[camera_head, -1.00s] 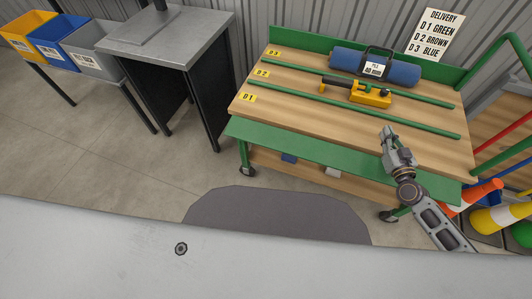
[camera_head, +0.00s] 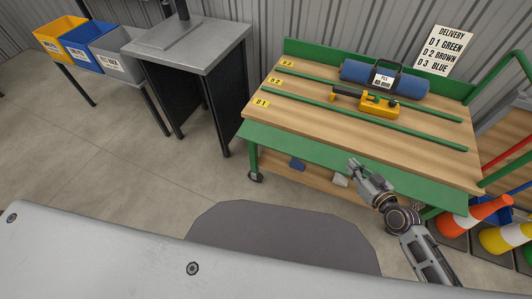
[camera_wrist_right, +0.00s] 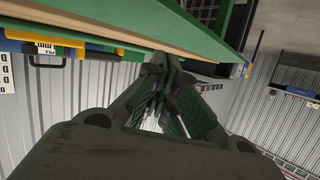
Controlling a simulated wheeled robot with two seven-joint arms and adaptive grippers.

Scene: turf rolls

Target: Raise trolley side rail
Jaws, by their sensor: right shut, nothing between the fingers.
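The green trolley side rail (camera_head: 300,147) is a long flat panel along the near edge of the trolley's wooden deck (camera_head: 330,120). It is folded down, below deck level. My right gripper (camera_head: 353,165) is shut and empty, and overlaps the rail's right half in the head view. In the right wrist view its fingertips (camera_wrist_right: 160,70) are close to a green edge (camera_wrist_right: 210,35) with pale wood beside it. I cannot tell whether they touch it. My left gripper is not in view.
On the deck are a blue roll (camera_head: 410,83), a yellow tool (camera_head: 379,106) and green divider bars. A grey-topped stand (camera_head: 190,45) and coloured bins (camera_head: 85,42) are at left. Cones (camera_head: 490,207) stand at right. Open floor lies left of the trolley.

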